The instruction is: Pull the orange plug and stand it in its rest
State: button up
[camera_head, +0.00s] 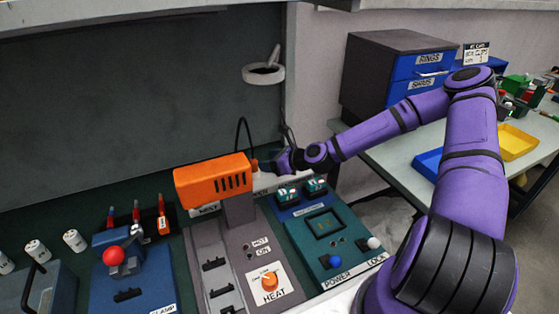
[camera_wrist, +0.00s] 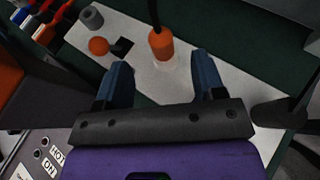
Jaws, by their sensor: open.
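The orange plug (camera_wrist: 161,46) is a short upright cylinder with a black cable rising from its top. It stands on a white plate (camera_wrist: 215,84), with a pale, see-through ring around its foot. My gripper (camera_wrist: 161,63) is open and empty, and the plug shows between and just beyond its fingertips, with a gap on both sides. In the head view my gripper (camera_head: 266,166) is beside the orange housing, which hides most of the plate. A grey cylinder (camera_wrist: 92,18) and an orange ball (camera_wrist: 98,46) beside a black square stand left of the plug; I cannot tell which thing is the rest.
The orange housing (camera_head: 213,181) on a grey stand is close left of my gripper. A green box with POWER and LOCK labels (camera_head: 330,246) and a HEAT panel (camera_head: 269,284) lie in front. A dark post (camera_wrist: 284,108) stands right.

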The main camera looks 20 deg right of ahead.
aim_at(252, 158)
jog(key=shift+x, duration=2.85)
grip_shut()
jog(key=shift+r, duration=0.65)
jog(key=shift+r, duration=2.1)
